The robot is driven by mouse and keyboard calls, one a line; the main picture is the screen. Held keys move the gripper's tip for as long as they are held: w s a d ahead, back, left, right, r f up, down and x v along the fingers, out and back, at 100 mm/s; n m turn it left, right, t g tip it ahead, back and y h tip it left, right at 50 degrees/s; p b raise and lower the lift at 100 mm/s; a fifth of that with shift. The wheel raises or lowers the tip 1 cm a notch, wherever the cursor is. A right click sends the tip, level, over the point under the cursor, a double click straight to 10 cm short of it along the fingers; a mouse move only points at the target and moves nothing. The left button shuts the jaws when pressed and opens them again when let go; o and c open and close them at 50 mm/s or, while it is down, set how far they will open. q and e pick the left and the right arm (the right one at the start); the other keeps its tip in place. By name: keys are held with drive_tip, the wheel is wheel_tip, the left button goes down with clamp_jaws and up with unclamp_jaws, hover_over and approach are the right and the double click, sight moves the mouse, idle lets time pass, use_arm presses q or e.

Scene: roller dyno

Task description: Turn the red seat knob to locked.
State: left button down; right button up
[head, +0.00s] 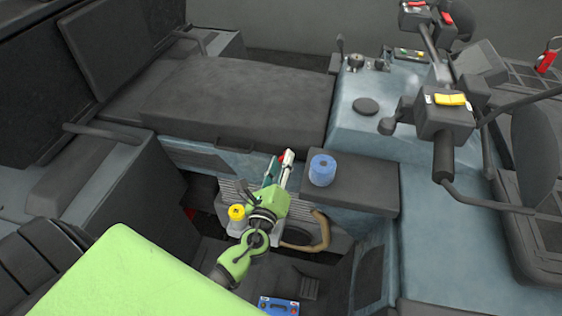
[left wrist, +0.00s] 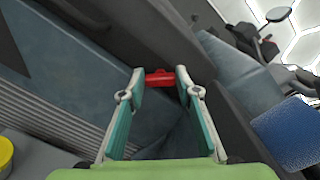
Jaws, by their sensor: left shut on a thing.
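The red seat knob (left wrist: 160,77) shows in the left wrist view between the fingertips of my left gripper (left wrist: 159,80). The knob sits on the edge of the dark seat base, and both teal-and-white fingers touch its two ends, so the gripper is shut on it. In the head view a small piece of the red knob (head: 281,156) shows just beyond my left gripper (head: 281,160); the fingers hide most of it. I cannot read the knob's locked or unlocked marking. My right gripper is not in view.
A blue roll (head: 322,170) stands on a dark ledge (head: 365,183) just right of the gripper. A yellow-topped item (head: 237,212) is at the lower left of the gripper. A dark padded seat (head: 235,105) lies behind. A blue box (head: 279,306) is on the floor below.

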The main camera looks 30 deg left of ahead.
use_arm(q)
drive_tip(key=shift+f+n+b, duration=0.15)
drive_tip(key=shift+n+b, duration=2.8)
drive_tip(key=shift+n, duration=1.45)
drive_tip(key=shift+d, duration=0.1)
drive_tip(key=c, duration=1.5)
unclamp_jaws()
